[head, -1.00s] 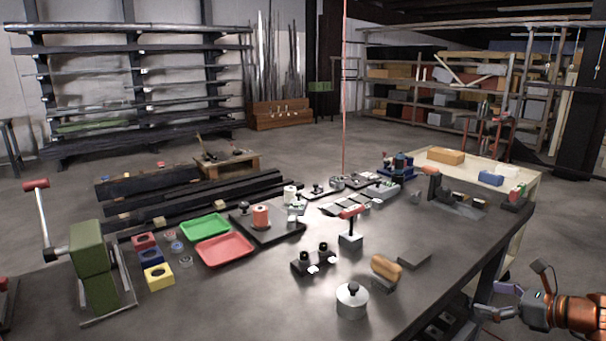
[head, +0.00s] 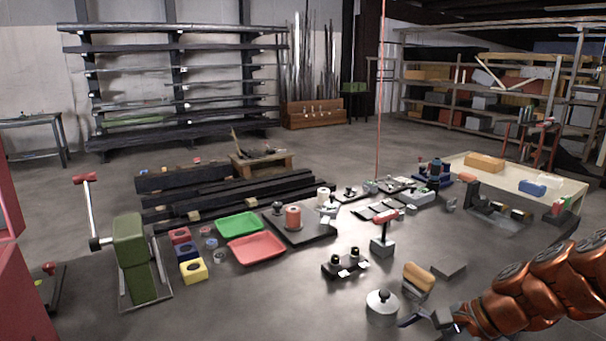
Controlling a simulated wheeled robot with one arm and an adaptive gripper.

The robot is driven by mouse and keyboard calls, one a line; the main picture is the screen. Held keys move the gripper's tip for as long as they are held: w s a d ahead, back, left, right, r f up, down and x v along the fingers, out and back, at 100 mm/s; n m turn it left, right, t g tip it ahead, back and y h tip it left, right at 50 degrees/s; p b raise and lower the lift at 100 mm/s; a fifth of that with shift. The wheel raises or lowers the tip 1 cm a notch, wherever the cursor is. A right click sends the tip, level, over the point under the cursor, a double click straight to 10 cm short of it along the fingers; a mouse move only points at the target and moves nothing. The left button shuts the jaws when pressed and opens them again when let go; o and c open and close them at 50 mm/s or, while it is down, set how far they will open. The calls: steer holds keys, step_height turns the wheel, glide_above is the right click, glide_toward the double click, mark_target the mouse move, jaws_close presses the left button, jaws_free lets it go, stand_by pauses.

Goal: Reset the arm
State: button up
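My orange arm reaches in from the right edge, low in the head view. My gripper (head: 428,318) is at its left end, near the bottom edge, by the front of the dark workbench (head: 320,290). A round metal pot with a black knob (head: 382,306) is just left of it in the picture. A tan-topped block (head: 418,278) is just above it. I cannot tell whether the gripper touches either one. Its fingers are small and partly hidden, so their opening is unclear. I see no object held in it.
The bench carries a green tray (head: 240,224), a red tray (head: 256,248), small coloured blocks (head: 193,271) and a green lever device (head: 133,255). A pale table (head: 545,187) stands at the right. Red surfaces (head: 12,280) show at the left edge. Open floor lies behind the bench.

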steer(key=s+a+n+g+h, duration=0.3)
steer(key=s+a+n, duration=0.3)
steer(key=s, duration=0.5)
steer(key=s+d+f+n+g+h+p, duration=0.1)
steer(key=s+d+n+h, duration=0.3)
steer(key=s+n, duration=0.4)
steer(key=shift+s+n+h, duration=0.3)
steer(key=shift+s+h, duration=0.2)
steer(key=shift+s, duration=0.45)
